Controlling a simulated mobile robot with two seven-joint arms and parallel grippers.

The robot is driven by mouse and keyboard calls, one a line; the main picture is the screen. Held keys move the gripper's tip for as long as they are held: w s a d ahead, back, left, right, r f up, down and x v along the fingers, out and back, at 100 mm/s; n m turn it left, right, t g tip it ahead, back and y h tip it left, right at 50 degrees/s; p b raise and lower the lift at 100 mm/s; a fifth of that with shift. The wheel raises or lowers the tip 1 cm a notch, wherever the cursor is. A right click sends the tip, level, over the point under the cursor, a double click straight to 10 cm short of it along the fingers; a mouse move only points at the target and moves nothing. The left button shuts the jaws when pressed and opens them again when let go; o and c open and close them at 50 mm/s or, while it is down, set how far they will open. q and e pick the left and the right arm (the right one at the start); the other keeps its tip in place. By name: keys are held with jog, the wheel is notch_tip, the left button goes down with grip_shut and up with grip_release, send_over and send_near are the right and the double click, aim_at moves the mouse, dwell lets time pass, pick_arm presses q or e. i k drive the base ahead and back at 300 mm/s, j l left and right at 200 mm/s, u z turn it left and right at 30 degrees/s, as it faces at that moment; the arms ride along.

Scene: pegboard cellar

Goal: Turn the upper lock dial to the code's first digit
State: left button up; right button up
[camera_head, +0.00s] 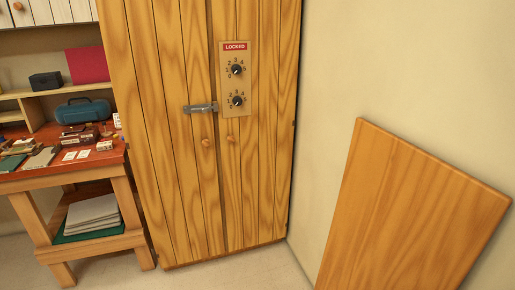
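The upper lock dial (236,70) is a black knob on a tan lock panel (225,100), with small digits printed around it. Its exact setting is too small to read. A similar lower dial (237,101) sits just below it. A red plate (235,47) reading LOCKED is at the panel's top. The panel is on the right door of a tall wooden cabinet (175,140). A grey latch (201,108) spans the seam between its shut doors. Neither of my grippers is in view.
A workbench (80,172) at the left holds a teal case (83,111), two white cards (76,155) and several small items. A wooden board (410,215) stands in the right foreground. Bare floor (235,273) shows before the cabinet.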

aim_at(236, 69)
jog(key=i+j+u, duration=0.3)
jog(key=i, duration=0.2)
jog(key=i+u, duration=0.25)
jog(key=i, duration=0.3)
